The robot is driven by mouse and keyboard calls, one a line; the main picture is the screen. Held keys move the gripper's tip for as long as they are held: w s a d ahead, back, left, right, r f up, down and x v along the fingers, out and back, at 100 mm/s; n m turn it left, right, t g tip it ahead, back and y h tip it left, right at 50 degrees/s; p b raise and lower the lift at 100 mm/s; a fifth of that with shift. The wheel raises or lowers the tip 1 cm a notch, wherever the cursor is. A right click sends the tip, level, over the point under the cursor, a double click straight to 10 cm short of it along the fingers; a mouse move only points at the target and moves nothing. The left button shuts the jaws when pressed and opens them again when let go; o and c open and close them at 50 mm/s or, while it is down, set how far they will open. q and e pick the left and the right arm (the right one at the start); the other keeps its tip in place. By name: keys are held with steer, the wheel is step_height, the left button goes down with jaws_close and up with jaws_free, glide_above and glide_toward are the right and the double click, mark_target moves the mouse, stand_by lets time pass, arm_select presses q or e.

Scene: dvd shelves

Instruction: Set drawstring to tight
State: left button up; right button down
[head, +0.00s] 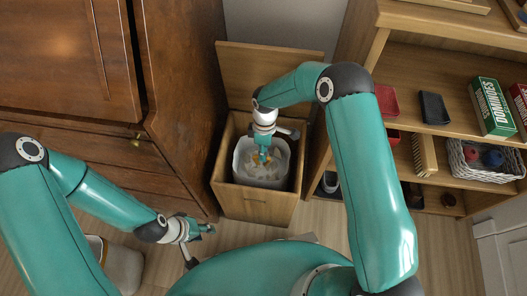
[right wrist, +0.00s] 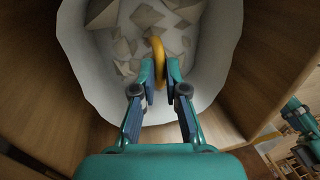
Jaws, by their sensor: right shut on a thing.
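A white bin liner (head: 240,165) with crumpled paper-like scraps in it lines an open wooden bin (head: 257,207) between the cabinet and the shelves. A yellow-orange drawstring loop (right wrist: 157,46) stands up near the liner's edge in the right wrist view. My right gripper (head: 262,158) is down inside the bin opening, and it also shows in the right wrist view (right wrist: 160,70), with its fingertips shut on the drawstring. My left gripper (head: 205,229) is low, left of the bin and apart from it. It is too small to tell whether it is open.
A wooden cabinet (head: 185,100) stands close on the left of the bin. Shelves (head: 440,130) on the right hold a dominoes box (head: 492,106), a white wicker basket (head: 485,160) and small cases. The bin's raised lid (head: 250,70) stands behind it. A light-coloured container (head: 124,268) stands at lower left.

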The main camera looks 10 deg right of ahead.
step_height(320, 180, up, 8)
steer(key=p, duration=0.4)
steer(key=shift+f, duration=0.3)
steer(key=shift+w, duration=0.1)
steer(key=c, duration=1.2)
jaws_free()
step_height(320, 180, up, 12)
steer(key=w, duration=0.2)
steer(key=shift+d, duration=0.45)
steer(key=shift+f, duration=0.15)
